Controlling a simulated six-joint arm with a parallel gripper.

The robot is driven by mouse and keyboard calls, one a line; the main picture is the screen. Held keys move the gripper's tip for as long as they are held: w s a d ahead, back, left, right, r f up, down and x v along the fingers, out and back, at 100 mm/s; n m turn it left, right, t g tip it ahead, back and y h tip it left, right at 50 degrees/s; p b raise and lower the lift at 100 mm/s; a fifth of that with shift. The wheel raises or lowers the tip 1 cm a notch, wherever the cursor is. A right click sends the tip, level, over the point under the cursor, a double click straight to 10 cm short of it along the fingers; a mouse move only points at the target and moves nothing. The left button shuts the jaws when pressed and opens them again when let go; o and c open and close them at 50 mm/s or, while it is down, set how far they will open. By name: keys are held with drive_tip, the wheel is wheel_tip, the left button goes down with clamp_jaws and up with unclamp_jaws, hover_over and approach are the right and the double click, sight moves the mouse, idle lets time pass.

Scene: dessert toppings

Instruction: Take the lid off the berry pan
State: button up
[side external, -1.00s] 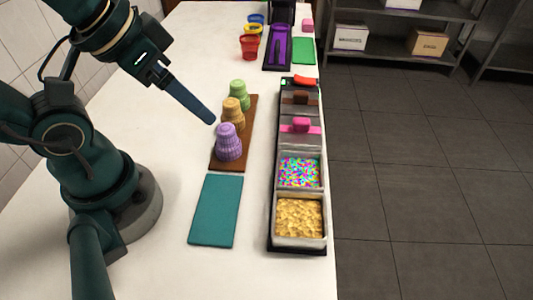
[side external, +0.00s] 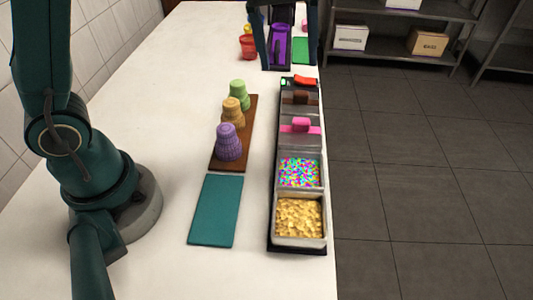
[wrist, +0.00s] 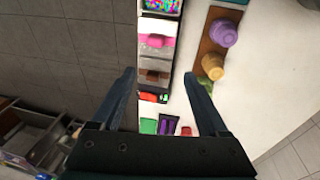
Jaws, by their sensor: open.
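A black tray rack (side external: 272,235) holds a row of pans. Two grey lids sit on pans there, one with a pink handle (side external: 301,125) and one with a brown handle (side external: 300,97). A red item (side external: 304,81) lies at the rack's far end. Which pan holds berries cannot be told. The pink handle (wrist: 155,41) and brown handle (wrist: 152,75) also show in the wrist view. My gripper (side external: 290,66) is open and empty, fingers pointing down near the rack's far end. In the wrist view my gripper (wrist: 160,76) has its fingers spread, with the brown handle between them.
Open pans of sprinkles (side external: 299,172) and golden crumbs (side external: 299,217) are at the near end. Stacked purple (side external: 229,143), tan and green cones stand on a brown board left of the rack. A teal mat (side external: 216,210) lies flat nearby. Red cups (side external: 248,47) stand farther back.

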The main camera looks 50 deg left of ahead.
drive_tip(key=g, duration=0.2)
hover_over(302, 119)
wheel_tip(302, 119, down, 8)
drive_tip(key=shift+f, duration=0.1)
drive_tip(key=shift+s+f, duration=0.1)
drive_tip(key=shift+f, duration=2.5)
clamp_jaws()
